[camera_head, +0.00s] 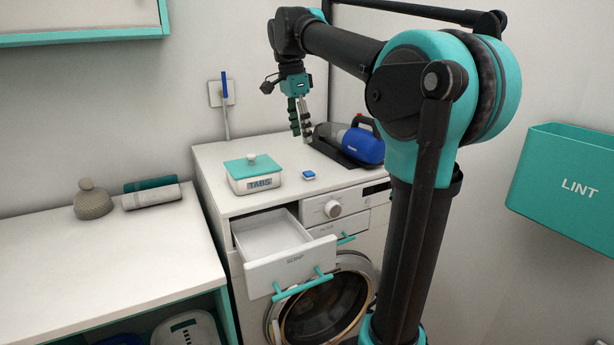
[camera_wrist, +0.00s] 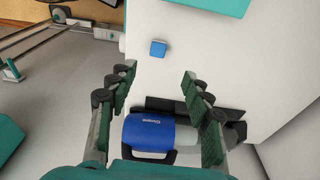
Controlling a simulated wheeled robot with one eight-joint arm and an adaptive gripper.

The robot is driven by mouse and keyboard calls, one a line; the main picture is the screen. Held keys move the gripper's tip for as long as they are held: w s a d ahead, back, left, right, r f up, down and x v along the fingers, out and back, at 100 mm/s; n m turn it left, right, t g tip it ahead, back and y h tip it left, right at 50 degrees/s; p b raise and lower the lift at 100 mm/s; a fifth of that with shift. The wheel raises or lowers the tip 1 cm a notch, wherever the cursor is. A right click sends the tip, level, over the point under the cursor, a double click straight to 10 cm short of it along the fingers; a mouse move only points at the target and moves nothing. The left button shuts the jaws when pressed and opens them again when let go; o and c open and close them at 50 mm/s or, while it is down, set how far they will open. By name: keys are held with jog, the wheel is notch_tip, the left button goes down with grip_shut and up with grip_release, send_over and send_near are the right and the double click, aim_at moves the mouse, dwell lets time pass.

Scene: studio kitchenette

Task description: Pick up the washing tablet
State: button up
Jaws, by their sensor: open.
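The washing tablet (camera_head: 309,175) is a small blue and white block. It lies on the white top of the washing machine (camera_head: 220,160), to the right of the box marked TABS. In the wrist view the tablet (camera_wrist: 158,48) shows its blue face near the top middle, beyond the fingertips. My gripper (camera_head: 301,134) is above the back of the machine top, pointing down, behind the tablet and apart from it. In the wrist view my gripper (camera_wrist: 157,78) has its green-padded fingers spread wide, with nothing held between them.
The TABS box (camera_head: 253,178) has a teal lid. A blue handheld vacuum (camera_head: 363,143) lies in a black holder close to my gripper. The SOAP drawer (camera_head: 275,245) is pulled out and looks empty. A teal LINT bin (camera_head: 565,185) hangs on the right wall.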

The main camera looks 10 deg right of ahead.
aim_at(310, 178)
jog(key=f, duration=0.4)
jog(key=d+f, duration=0.1)
jog(key=f, duration=0.2)
jog(key=d+f, duration=0.1)
jog(key=f, duration=0.3)
jog(key=shift+w+f, duration=0.15)
jog(key=shift+f, duration=0.2)
jog(key=c, duration=1)
jog(key=shift+r, duration=0.1)
jog(key=shift+c, duration=0.2)
